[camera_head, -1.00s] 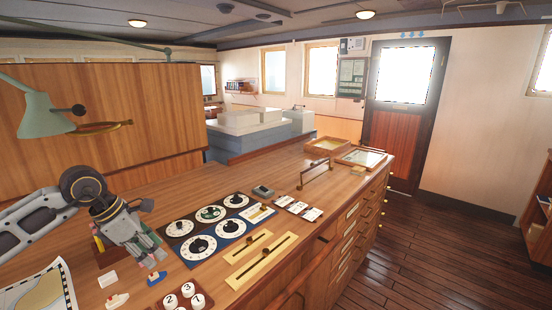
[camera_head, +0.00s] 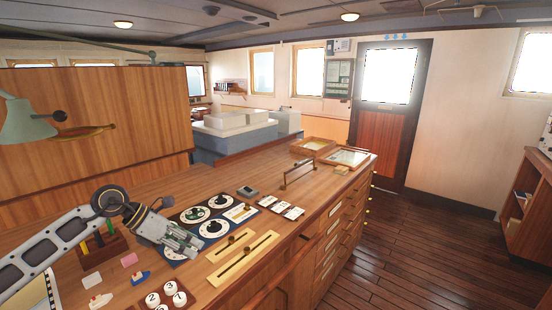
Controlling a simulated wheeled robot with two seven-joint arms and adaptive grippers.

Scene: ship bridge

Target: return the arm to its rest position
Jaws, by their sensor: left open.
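My left arm comes in from the left, and my left gripper (camera_head: 192,248) is over the wooden chart counter (camera_head: 215,291). Its fingers point right and slightly down, above the lower left part of the blue dial panel. The jaws are open and I see nothing held between them. The gripper partly hides the panel and a dial. My right gripper does not show in the head view.
Dials (camera_head: 213,229), brass slider plates (camera_head: 248,258), numbered round knobs (camera_head: 166,296), small toy boats (camera_head: 140,277) and a wooden pen holder (camera_head: 103,248) crowd the counter near the arm. A green lamp (camera_head: 24,122) hangs at left. The floor (camera_head: 400,250) at right is clear.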

